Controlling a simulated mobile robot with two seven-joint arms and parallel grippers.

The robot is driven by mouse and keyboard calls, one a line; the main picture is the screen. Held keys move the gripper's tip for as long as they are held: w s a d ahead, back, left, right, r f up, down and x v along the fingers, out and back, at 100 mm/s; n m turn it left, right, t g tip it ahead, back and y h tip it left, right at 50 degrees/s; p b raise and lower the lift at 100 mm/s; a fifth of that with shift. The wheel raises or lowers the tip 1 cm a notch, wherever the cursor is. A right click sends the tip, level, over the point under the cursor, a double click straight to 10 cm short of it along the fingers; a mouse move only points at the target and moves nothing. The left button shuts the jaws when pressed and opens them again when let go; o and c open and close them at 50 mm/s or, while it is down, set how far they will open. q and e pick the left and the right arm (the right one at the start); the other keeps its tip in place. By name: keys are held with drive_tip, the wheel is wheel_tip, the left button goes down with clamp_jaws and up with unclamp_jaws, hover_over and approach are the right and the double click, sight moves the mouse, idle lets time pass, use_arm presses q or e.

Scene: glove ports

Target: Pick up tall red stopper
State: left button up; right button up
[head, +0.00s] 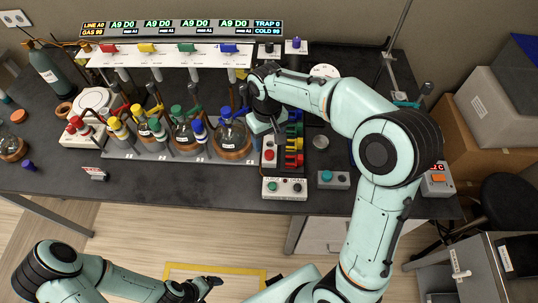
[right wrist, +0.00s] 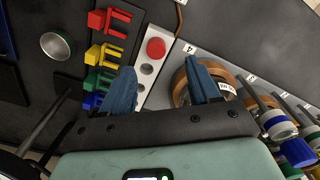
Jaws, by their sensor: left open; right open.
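A red round-topped stopper (head: 269,155) stands in a white rack (head: 268,168) right of the flasks. In the right wrist view the stopper (right wrist: 156,48) shows from above, at one end of the rack (right wrist: 139,92) with empty holes beside it. Its height is hard to judge. My right gripper (head: 266,124) is open and empty above the bench near the rack. In the right wrist view its fingers (right wrist: 161,86) are spread, and the stopper is beyond them, not between them. My left gripper (head: 211,284) is open and empty, low in front of the bench.
Red, yellow, green and blue clips (head: 294,144) lie close right of the rack. A round flask (head: 232,136) with a blue cap stands close left of it. A button box (head: 284,188) is in front. A small metal dish (head: 322,144) is farther right.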

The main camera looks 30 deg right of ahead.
sight(270, 153)
wheel_tip(270, 153, down, 2)
drive_tip(key=shift+w+d+f, duration=0.1)
drive_tip(key=shift+w+f, duration=0.05)
drive_tip(key=shift+d+f, duration=0.15)
drive_tip(key=shift+f, duration=1.05)
drive_tip(key=shift+d+f, duration=0.1)
drive_tip(key=shift+f, duration=1.05)
drive_tip(key=c, duration=1.1)
